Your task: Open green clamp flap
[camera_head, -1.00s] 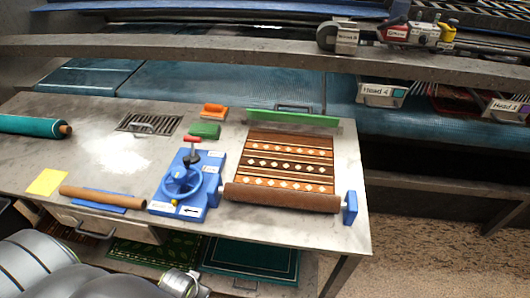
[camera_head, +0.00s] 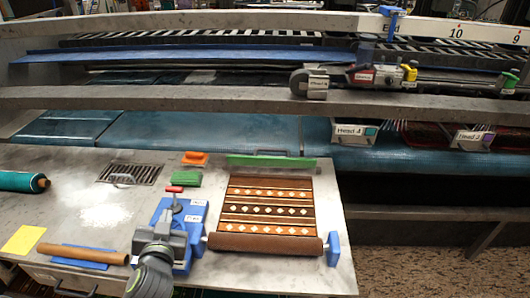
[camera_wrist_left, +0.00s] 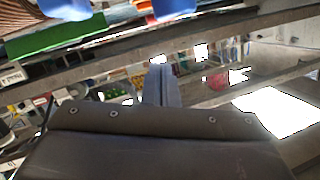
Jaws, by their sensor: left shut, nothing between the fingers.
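The green clamp flap (camera_head: 271,161) is a long green bar lying along the back edge of the patterned rug (camera_head: 267,205). A handle shows just behind it. It looks lowered against the rug's far end. In the left wrist view, a green bar (camera_wrist_left: 57,35) at the upper left seems to be the same flap. My left gripper (camera_head: 166,220) is shut and empty. It shows in front of the blue handwheel device, to the left of the rug and well short of the flap. Its fingers (camera_wrist_left: 160,83) also show in the left wrist view. My right gripper is out of view.
The blue device (camera_head: 190,212) with a red-topped lever (camera_head: 175,190) stands left of the rug. Orange (camera_head: 195,158) and green (camera_head: 187,179) brushes lie behind it. A brown roller (camera_head: 264,243) crosses the rug's front. A grey beam (camera_head: 200,98) runs behind the table.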

